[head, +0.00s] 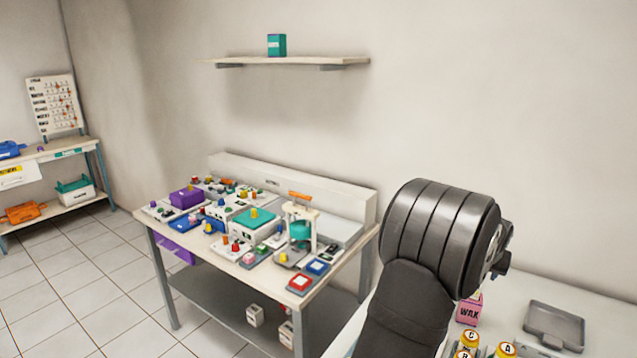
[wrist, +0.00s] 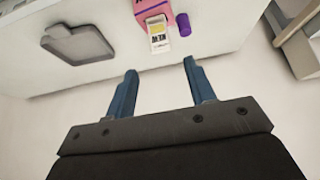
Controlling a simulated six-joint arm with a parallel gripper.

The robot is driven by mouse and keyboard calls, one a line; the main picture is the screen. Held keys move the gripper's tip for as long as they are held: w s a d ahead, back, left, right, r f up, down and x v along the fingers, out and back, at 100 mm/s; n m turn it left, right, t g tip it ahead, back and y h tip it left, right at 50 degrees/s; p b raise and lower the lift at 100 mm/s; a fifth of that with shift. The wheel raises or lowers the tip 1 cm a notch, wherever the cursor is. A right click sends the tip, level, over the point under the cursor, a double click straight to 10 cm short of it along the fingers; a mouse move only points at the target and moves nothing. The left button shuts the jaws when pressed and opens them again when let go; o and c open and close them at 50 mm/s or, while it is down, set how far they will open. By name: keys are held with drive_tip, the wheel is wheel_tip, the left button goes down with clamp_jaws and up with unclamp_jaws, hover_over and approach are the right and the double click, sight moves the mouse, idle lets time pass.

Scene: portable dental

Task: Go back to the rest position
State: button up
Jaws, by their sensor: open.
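My gripper (wrist: 158,85) shows in the wrist view with its two blue fingers spread apart and nothing between them. Beyond the fingertips are a white surface and, higher up, a pink box (wrist: 151,6), a small white and yellow item (wrist: 158,34) and a purple cylinder (wrist: 184,24). These stand apart from the fingers. In the head view my arm is raised over the right-hand table, and its thick dark wrist hides much of what is behind it. The fingers cannot be made out there.
A grey tray (head: 553,325) lies on the right-hand table near the pink WAX box (head: 469,309) and several yellow-capped jars (head: 470,340). A crowded workbench (head: 330,285) stands left of my arm. A wall shelf (head: 290,61) holds a teal box (head: 277,45).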

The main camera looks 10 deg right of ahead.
drive_tip(key=x, duration=0.9)
drive_tip(key=shift+s, duration=0.1)
wheel_tip(320, 180, up, 2)
drive_tip(key=shift+a+r, duration=0.1)
drive_tip(key=shift+r, duration=0.6)
drive_tip(key=shift+f, duration=0.15)
